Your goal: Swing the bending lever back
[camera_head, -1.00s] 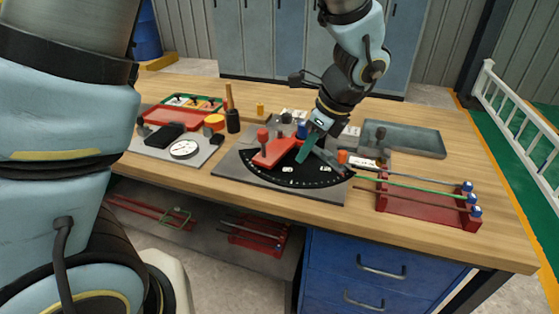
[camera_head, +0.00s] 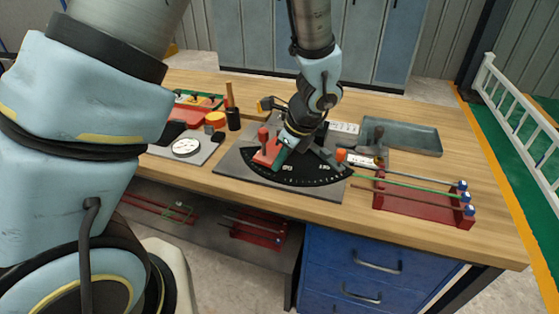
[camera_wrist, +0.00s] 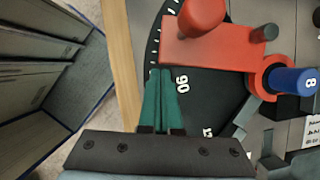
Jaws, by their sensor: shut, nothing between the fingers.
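The bending lever (camera_head: 262,157) is a red flat arm with an upright red knob. It lies over the left part of a black angle dial (camera_head: 313,175) on a grey base plate; my gripper partly hides it in the head view. My gripper (camera_head: 276,166) has teal fingers, shut and empty, low over the dial on the lever's right side. In the wrist view, the shut fingertips (camera_wrist: 161,73) are at the edge of the red lever (camera_wrist: 208,50), beside the dial's "90" mark. I cannot tell whether they touch it.
A blue-topped post (camera_wrist: 292,80) in an orange-red ring stands beside the lever. An orange knob (camera_head: 341,155) is at the dial's right. A red rack (camera_head: 425,205) holding rods, a grey tray (camera_head: 401,137) and a round gauge (camera_head: 186,147) are on the wooden bench.

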